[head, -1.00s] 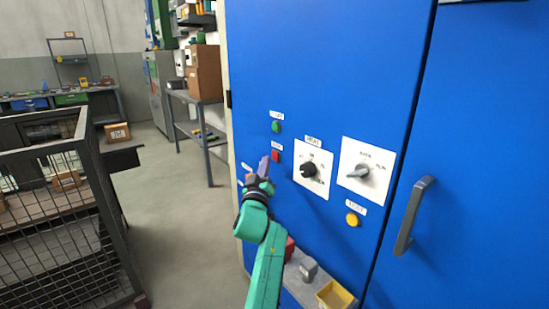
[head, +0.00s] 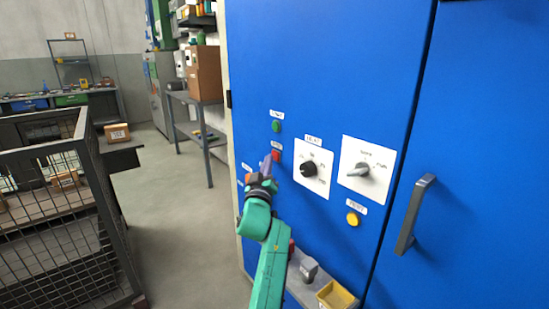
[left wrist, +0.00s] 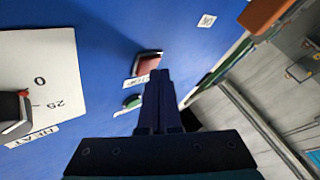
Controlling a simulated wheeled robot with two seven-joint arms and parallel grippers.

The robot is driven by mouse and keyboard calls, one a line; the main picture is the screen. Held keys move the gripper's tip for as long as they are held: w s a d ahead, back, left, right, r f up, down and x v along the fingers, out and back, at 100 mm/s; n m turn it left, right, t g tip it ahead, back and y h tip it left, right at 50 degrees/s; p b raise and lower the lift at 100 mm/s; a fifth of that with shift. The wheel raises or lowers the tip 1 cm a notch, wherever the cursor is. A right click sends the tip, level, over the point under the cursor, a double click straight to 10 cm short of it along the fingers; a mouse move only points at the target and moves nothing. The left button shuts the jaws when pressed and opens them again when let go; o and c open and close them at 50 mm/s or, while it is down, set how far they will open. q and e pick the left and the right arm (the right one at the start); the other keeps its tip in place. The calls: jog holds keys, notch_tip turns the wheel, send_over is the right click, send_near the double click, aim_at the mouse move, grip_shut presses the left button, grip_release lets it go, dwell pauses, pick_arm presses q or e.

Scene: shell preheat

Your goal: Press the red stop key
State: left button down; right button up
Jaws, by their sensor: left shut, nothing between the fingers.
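The red stop key (head: 277,156) is a small square button on the blue cabinet door, just below the green key (head: 276,126). In the left wrist view the red key (left wrist: 149,64) lies just beyond the fingertips, its lower right edge partly hidden by them. My left gripper (head: 268,158) is shut and empty, its fingers pointing at the door just left of the red key. The shut fingers also show in the left wrist view (left wrist: 160,76). I cannot tell whether the tips touch the key. My right gripper is not in view.
A black heat knob (head: 309,170), a grey selector (head: 357,171) and a yellow button (head: 352,219) are to the right of the red key. A door handle (head: 414,215) sticks out farther right. A shelf with a yellow bin (head: 336,295) is below. A mesh cage (head: 62,240) stands left.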

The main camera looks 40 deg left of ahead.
pick_arm(q)
jog(key=shift+w+d+b, duration=0.1)
jog(key=shift+w+b, duration=0.25)
jog(key=shift+w, duration=0.05)
dwell(0.5)
jog(key=shift+s+r+p, duration=0.1)
jog(key=shift+s+p, duration=0.2)
jog(key=shift+p, duration=0.2)
jog(key=shift+s+a+p, duration=0.2)
jog(key=shift+s+p, duration=0.15)
jog(key=shift+s, duration=0.2)
